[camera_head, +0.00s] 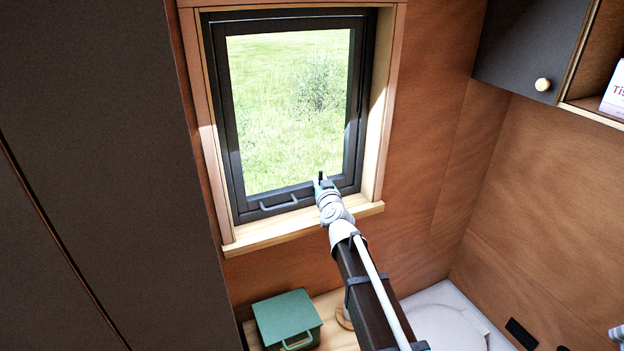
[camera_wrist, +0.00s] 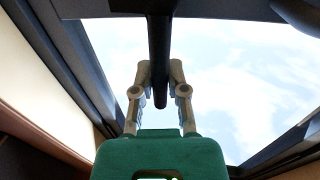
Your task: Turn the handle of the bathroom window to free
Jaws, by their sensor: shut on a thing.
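The bathroom window (camera_head: 214,110) has a dark frame and a glass pane, set in a wooden surround. My gripper (camera_head: 322,183) is at the lower right of the frame. In the wrist view my gripper (camera_wrist: 160,82) has its two fingers on either side of a dark bar, the window handle (camera_wrist: 159,40), and is shut on it. The handle's lower end sticks out between the fingers. In the head view the gripper and wrist hide most of this handle.
A fixed-looking grey pull bar (camera_head: 279,204) sits on the lower frame, left of my gripper. A wooden sill (camera_head: 262,236) runs below. A green box (camera_head: 287,317) stands on a wooden surface underneath. A dark cabinet (camera_head: 528,42) hangs at upper right.

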